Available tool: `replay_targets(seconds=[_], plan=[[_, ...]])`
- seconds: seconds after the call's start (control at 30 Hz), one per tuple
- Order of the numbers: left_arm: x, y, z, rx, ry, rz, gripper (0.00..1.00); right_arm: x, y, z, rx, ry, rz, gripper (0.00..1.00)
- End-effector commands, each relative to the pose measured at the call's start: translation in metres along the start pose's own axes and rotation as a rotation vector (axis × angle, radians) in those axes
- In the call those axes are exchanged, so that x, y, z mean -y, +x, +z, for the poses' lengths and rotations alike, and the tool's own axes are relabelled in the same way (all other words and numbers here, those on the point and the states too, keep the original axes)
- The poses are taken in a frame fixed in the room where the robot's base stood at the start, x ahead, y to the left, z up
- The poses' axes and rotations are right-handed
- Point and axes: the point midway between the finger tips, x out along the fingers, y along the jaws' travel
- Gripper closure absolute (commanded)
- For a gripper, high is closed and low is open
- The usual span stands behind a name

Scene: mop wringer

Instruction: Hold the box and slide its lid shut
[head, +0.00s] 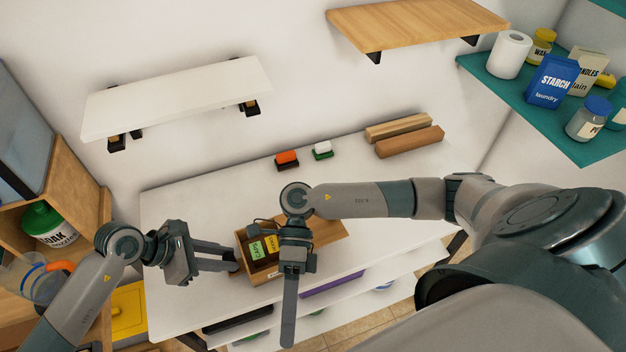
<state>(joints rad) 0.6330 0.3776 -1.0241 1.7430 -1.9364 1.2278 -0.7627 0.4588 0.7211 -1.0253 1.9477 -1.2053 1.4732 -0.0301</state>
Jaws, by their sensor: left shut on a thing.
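The wooden box (243,243) stands on the white table near its front edge. Its left part is open and shows green and yellow packets (258,248) inside. A flat wooden panel, which looks like the lid (328,233), covers the right part. My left gripper (236,259) reaches in from the left and is shut on the box at its left end. My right gripper (289,335) hangs over the middle of the box, its long finger pointing toward the front edge. It hides part of the box and the lid's near edge. Whether its jaws are open cannot be seen.
An orange-topped block (287,158), a white-topped block (322,149) and two wooden bars (410,141) lie at the table's back. The white table (200,215) is clear behind the box. Wall shelves (180,97) hang above, and a teal shelf (520,98) holds goods at right.

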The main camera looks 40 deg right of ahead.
Motion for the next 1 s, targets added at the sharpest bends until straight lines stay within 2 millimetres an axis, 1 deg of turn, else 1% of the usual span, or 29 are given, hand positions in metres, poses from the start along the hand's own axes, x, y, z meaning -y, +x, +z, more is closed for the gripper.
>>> replay_targets(seconds=[0.03,0.17,0.2,0.27,0.33,0.37,0.4,0.43,0.5,0.6,0.7,0.83,0.9,1.0], plan=[[0.000,0.001,-0.001,-0.001,0.000,-0.001,1.00,0.008,-0.020,0.008,0.037,0.021,-0.054,0.69],[0.000,0.001,-0.001,-0.001,0.000,-0.001,1.00,0.026,-0.067,0.027,0.128,0.065,-0.188,0.69],[0.000,0.001,-0.001,-0.001,0.000,-0.001,1.00,0.031,-0.082,0.031,0.152,0.072,-0.233,0.69],[0.000,0.001,-0.001,-0.001,0.000,-0.001,1.00,0.037,-0.106,0.035,0.182,0.076,-0.309,0.69],[0.000,0.001,-0.001,-0.001,0.000,-0.001,1.00,0.043,-0.135,0.033,0.197,0.067,-0.414,0.69],[0.000,0.001,-0.001,-0.001,0.000,-0.001,1.00,0.045,-0.146,0.030,0.192,0.055,-0.466,0.69],[0.000,0.001,-0.001,-0.001,0.000,-0.001,1.00,0.047,-0.161,0.023,0.176,0.036,-0.540,0.69],[0.000,0.001,-0.001,-0.001,0.000,-0.001,1.00,0.048,-0.171,0.015,0.154,0.018,-0.596,0.69],[0.000,0.001,-0.001,-0.001,0.000,-0.001,1.00,0.049,-0.193,-0.003,0.095,-0.024,-0.722,0.69],[0.000,0.001,-0.001,-0.001,-0.001,0.000,1.00,0.048,-0.221,-0.028,0.007,-0.074,-0.877,0.69],[0.000,0.001,-0.001,-0.001,0.000,0.000,1.00,0.045,-0.245,-0.047,-0.065,-0.108,-1.001,0.69],[0.000,0.001,-0.001,-0.001,0.000,-0.001,1.00,0.040,-0.267,-0.064,-0.129,-0.133,-1.107,0.69],[0.000,0.001,-0.001,-0.001,0.000,-0.001,1.00,0.038,-0.274,-0.069,-0.150,-0.140,-1.142,0.69],[0.000,0.001,-0.001,-0.001,0.000,-0.001,1.00,0.037,-0.280,-0.073,-0.166,-0.144,-1.168,0.69]])
